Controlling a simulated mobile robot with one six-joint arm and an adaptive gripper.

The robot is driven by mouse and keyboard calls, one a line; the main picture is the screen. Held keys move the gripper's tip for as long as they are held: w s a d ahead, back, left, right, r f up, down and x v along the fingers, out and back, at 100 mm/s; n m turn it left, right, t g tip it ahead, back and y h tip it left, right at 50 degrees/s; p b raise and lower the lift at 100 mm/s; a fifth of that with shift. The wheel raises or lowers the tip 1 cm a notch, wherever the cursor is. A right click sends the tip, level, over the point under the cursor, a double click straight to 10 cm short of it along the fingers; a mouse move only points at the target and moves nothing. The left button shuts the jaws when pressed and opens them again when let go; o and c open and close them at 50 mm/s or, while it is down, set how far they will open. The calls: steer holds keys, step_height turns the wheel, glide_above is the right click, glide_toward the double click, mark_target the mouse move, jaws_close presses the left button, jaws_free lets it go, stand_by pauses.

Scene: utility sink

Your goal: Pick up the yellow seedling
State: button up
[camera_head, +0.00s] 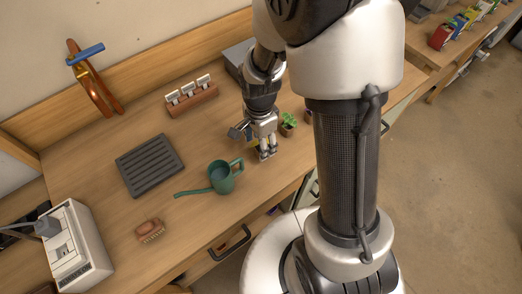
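A small patch of yellow (254,146), possibly the yellow seedling, shows just behind and left of my gripper's fingers; most of it is hidden. My gripper (267,155) points down over the wooden bench near its front edge, close around or in front of the yellow patch. The fingers are too small to tell if they are open or shut on something. A green seedling in a brown pot (288,125) stands just right of my gripper. Part of another small pot (308,116) shows beside my arm, which hides the rest.
A green watering can (221,179) stands left of my gripper, its spout pointing left. A dark slatted tray (150,165), a brush (150,231), a white box (76,247) and a wooden block with white tags (191,97) are farther off. The bench between them is clear.

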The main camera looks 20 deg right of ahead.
step_height(320, 180, down, 4)
steer(key=shift+s+d+r+b, duration=0.1)
steer(key=shift+r+b, duration=0.1)
steer(key=shift+b, duration=0.4)
steer(key=shift+r, duration=0.1)
steer(key=shift+c, duration=0.6)
steer(key=c, duration=1.1)
